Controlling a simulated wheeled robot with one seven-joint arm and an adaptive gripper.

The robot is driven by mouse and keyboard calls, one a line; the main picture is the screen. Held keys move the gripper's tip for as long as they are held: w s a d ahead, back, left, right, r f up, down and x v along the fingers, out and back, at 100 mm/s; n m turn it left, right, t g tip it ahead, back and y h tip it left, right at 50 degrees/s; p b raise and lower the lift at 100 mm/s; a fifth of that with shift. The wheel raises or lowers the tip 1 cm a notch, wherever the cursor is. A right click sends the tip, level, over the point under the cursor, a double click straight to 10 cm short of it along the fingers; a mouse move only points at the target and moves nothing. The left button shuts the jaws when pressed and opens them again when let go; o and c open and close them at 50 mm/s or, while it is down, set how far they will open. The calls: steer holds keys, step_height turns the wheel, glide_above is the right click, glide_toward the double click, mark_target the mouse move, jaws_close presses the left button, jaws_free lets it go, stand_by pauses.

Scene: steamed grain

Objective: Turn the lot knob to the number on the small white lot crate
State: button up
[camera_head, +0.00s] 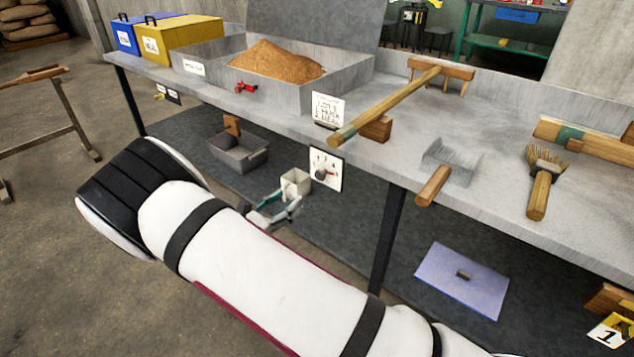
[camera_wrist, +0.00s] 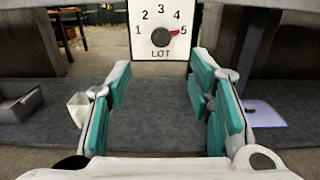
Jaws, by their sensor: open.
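The lot knob (camera_wrist: 160,37) is a round dark knob on a white plate (camera_wrist: 143,50) with the numbers 1 to 5 and the word LOT. Its red pointer points right, at the 5. The plate also shows under the table's front edge in the head view (camera_head: 334,165). A small white crate (camera_head: 295,177) stands on the lower shelf, also at left in the wrist view (camera_wrist: 78,106); I can read no number on it. My gripper (camera_head: 281,212) is open and empty. Its teal-padded fingers (camera_wrist: 162,92) are below and in front of the knob, apart from it.
A grey bin (camera_head: 238,157) stands left on the lower shelf. A lilac sheet (camera_head: 462,280) lies right of a dark table leg (camera_head: 386,240). A card marked 1 (camera_head: 611,331) is at lower right.

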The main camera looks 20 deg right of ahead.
mark_target(318, 177)
steer(key=b+x, duration=0.3)
steer(key=x, duration=1)
steer(key=shift+d, duration=0.15)
jaws_close()
